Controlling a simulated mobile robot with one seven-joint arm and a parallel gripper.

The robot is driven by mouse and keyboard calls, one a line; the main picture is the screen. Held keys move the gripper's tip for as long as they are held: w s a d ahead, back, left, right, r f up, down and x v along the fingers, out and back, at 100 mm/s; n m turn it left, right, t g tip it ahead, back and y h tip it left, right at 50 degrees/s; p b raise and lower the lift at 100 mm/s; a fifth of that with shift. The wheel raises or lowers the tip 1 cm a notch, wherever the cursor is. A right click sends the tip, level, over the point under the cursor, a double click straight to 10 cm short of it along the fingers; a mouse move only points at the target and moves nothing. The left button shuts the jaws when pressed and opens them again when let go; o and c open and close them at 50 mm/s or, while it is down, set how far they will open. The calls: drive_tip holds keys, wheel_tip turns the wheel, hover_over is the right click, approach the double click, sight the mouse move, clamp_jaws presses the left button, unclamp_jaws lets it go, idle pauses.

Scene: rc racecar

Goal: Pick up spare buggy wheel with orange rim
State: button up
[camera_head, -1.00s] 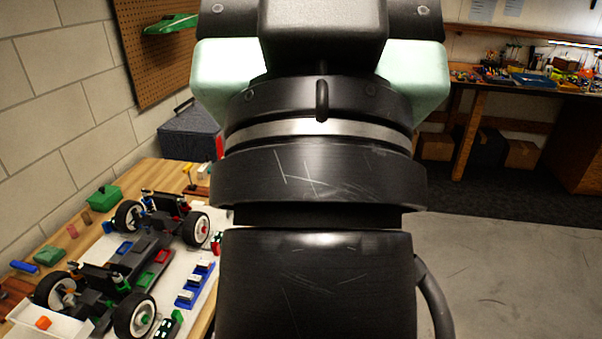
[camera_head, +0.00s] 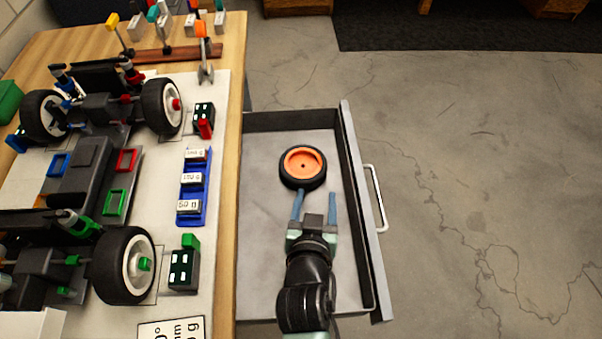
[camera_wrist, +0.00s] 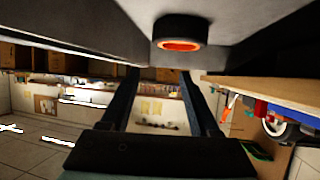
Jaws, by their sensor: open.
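The spare wheel (camera_head: 303,166), a black tyre with an orange rim, lies flat in an open grey drawer (camera_head: 263,235) at the side of the workbench. It also shows at the top of the wrist view (camera_wrist: 181,30). My gripper (camera_head: 315,194) reaches over the drawer, with its two blue-grey fingers apart and nothing between them. In the head view the left fingertip appears at the wheel's near edge; I cannot tell whether it touches. The wrist view shows the open fingers (camera_wrist: 158,75) with the wheel outside the gap between them.
The drawer's raised walls and its front with a white handle (camera_head: 377,198) enclose the wheel. The wooden bench (camera_head: 228,120) is at left, carrying a buggy chassis (camera_head: 85,170), a blue weight holder (camera_head: 194,185) and small parts. Concrete floor at right is clear.

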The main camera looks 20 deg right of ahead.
sight(322, 166)
drive_tip(key=b+x, duration=0.1)
drive_tip(key=x, duration=0.3)
drive_tip(key=b+x, duration=0.1)
drive_tip(key=x, duration=0.3)
drive_tip(key=f+b+x, duration=0.1)
drive_tip(key=x, duration=0.3)
drive_tip(key=shift+d+f, duration=0.15)
drive_tip(key=shift+d, duration=0.2)
clamp_jaws()
